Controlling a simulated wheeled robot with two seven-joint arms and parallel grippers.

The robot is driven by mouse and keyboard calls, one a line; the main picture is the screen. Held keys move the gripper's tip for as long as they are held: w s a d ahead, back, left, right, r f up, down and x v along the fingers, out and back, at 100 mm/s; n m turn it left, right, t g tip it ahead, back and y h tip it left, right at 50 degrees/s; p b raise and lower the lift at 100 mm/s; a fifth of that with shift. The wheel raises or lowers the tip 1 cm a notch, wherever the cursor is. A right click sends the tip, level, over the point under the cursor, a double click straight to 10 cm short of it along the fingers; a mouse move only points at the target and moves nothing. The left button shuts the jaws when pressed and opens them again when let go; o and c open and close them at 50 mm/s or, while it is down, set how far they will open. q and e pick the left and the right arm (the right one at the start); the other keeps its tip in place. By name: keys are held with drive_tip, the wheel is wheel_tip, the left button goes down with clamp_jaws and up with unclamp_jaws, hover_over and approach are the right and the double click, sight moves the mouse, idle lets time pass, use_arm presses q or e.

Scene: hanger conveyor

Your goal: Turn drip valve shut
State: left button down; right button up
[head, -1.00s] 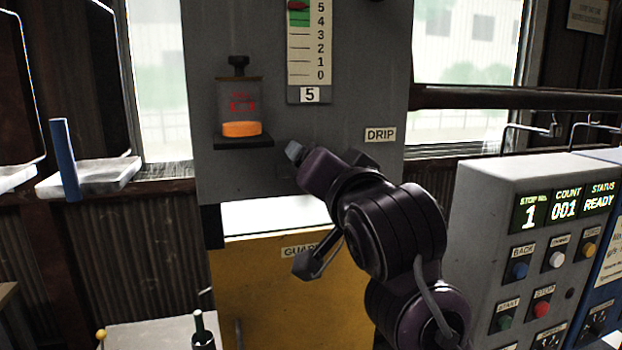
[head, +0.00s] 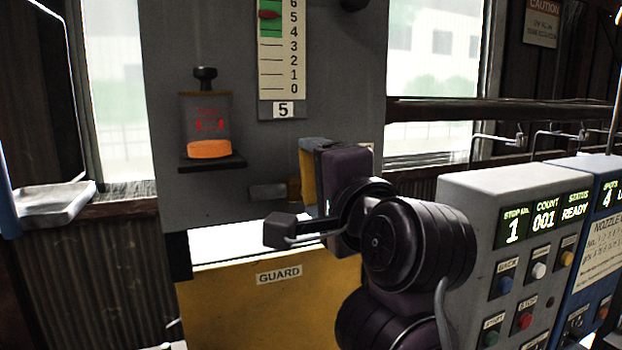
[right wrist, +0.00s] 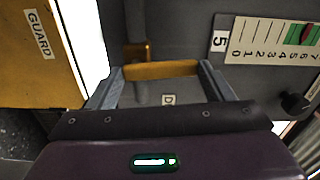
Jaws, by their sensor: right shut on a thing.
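The drip valve's yellow lever (head: 307,178) is on the grey panel, beside a brass fitting (head: 293,190) on a short grey pipe (head: 267,191). In the right wrist view the lever (right wrist: 160,70) spans crosswise between the two fingers of my right gripper (right wrist: 160,78), which is shut on it. In the head view my right gripper (head: 318,145) is at the panel and partly covers the lever. The DRIP label (right wrist: 168,99) is mostly hidden by my gripper. My left gripper is not in view.
A jar with orange liquid (head: 209,150) stands on a small shelf left of the valve. A level gauge (head: 279,60) is above. A yellow GUARD panel (head: 260,310) is below. A grey control box (head: 470,195) with buttons stands to the right.

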drive_tip(key=shift+d+m, duration=0.15)
drive_tip(key=shift+m, duration=0.35)
drive_tip(key=o, duration=1.4)
drive_tip(key=b+v, duration=0.2)
drive_tip(key=v, duration=0.5)
drive_tip(key=shift+s, duration=0.3)
drive_tip(key=shift+d, duration=0.15)
